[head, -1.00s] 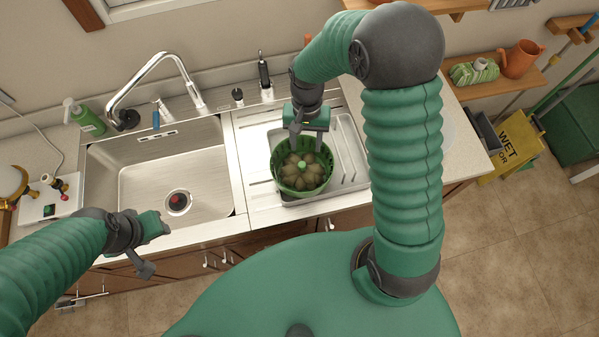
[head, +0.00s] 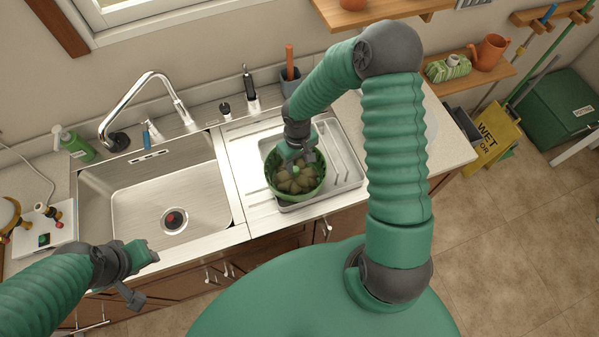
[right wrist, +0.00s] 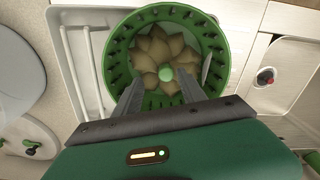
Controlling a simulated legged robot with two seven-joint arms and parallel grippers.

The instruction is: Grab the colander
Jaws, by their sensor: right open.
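The colander is a green round basket (head: 295,194) with a tan petal-like inside and a pale green knob in the middle. It stands on the metal drainboard tray to the right of the sink. My right gripper (head: 301,160) is over the colander's back rim in the head view. In the right wrist view the colander (right wrist: 205,42) lies ahead of the gripper (right wrist: 160,90), whose two fingers are apart and overlap its near rim. I cannot tell whether they touch it. My left gripper (head: 148,252) hangs in front of the sink, away from the colander; its jaw state is unclear.
The steel sink (head: 130,200) is left of the tray (head: 345,165), with a faucet (head: 150,95) behind it. A soap bottle (head: 75,143) stands at the back left. A utensil cup (head: 290,80) stands behind the tray. A yellow wet-floor sign (head: 492,138) is at the right.

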